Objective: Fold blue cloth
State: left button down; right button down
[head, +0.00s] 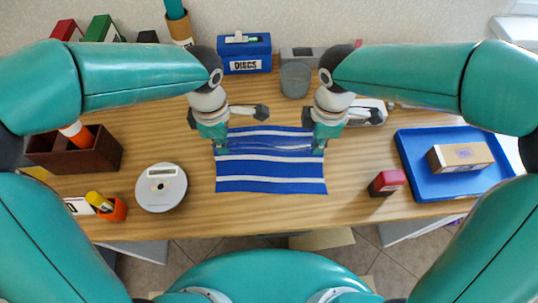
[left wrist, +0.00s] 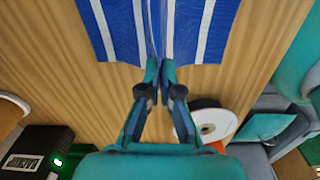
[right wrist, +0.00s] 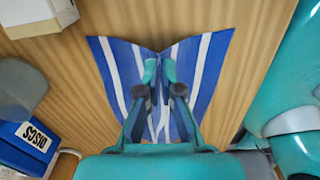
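The blue cloth (head: 270,177) with white stripes lies on the table in the middle of the head view. My left gripper (head: 220,150) is at its left edge, partway back. In the left wrist view, the fingertips (left wrist: 160,72) are close together on a pinched crease of the cloth (left wrist: 195,25). My right gripper (head: 318,150) is at the right edge, level with the left one. In the right wrist view, the fingertips (right wrist: 159,72) straddle a crease, and the cloth (right wrist: 205,75) edge dips to a notch there. A slight ridge runs across the cloth between the grippers.
A blue tray (head: 408,165) with a cardboard box (head: 460,157) is at the right. A red-topped block (head: 387,182) stands right of the cloth. A disc spindle (head: 162,188) is at the left. A blue DISCS box (head: 244,53) and grey cup (head: 295,79) stand behind. Bare wood surrounds the cloth's front.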

jog(key=shift+r, duration=0.1)
